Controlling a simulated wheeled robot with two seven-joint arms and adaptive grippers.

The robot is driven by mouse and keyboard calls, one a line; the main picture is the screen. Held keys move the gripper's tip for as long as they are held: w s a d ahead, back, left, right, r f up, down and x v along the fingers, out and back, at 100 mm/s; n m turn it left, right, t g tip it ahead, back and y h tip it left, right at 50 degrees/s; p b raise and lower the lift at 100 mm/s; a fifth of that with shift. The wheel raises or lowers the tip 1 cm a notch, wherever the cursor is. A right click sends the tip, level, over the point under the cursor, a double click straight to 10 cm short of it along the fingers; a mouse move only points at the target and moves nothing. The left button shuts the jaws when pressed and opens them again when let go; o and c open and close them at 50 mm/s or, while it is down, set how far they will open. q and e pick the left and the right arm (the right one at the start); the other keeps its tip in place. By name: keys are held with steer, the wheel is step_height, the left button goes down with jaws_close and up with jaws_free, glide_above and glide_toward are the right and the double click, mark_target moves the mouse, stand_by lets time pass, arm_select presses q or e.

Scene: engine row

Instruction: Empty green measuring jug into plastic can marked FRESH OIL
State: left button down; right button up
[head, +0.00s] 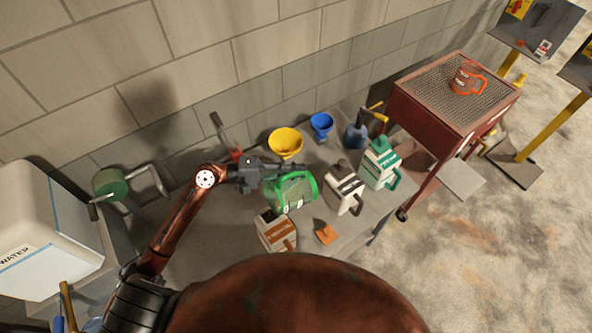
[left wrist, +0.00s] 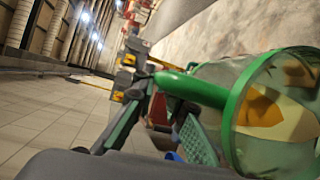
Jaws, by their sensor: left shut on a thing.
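The green measuring jug (head: 291,194), clear-walled with a green rim and handle, is held by my left gripper (head: 282,172) over the bench. In the left wrist view my left gripper (left wrist: 168,92) is shut on the jug's green handle, and the jug (left wrist: 236,110) fills the right side. I cannot tell its exact tilt or what it holds. Three plastic cans stand close by: one with a brown label (head: 278,232), one with a dark label (head: 345,187), one with a green label (head: 381,160). Their wording is too small to read. My right gripper is out of view.
A yellow funnel (head: 285,141) and blue funnel (head: 321,126) are at the back by the block wall. An orange piece (head: 326,233) lies in front. A red cart (head: 440,112) with an orange-red jug (head: 467,79) stands right. A white water container (head: 45,235) is left.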

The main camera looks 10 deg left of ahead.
mark_target(284, 177)
arm_select(q)
steer(key=shift+s+a+f+m+t+h+b, duration=0.15)
steer(key=shift+s+a+t+h+b, duration=0.2)
steer(key=shift+b, duration=1.05)
steer(key=shift+s+a+m+t+h+b, duration=0.15)
steer(key=shift+s+a+h+b, duration=0.3)
steer(key=shift+b, duration=0.9)
stand_by(2.0)
steer(key=shift+s+a+r+m+h+b, duration=0.3)
steer(key=shift+s+a+h+b, duration=0.3)
steer(key=shift+b, duration=1.2)
stand_by(1.5)
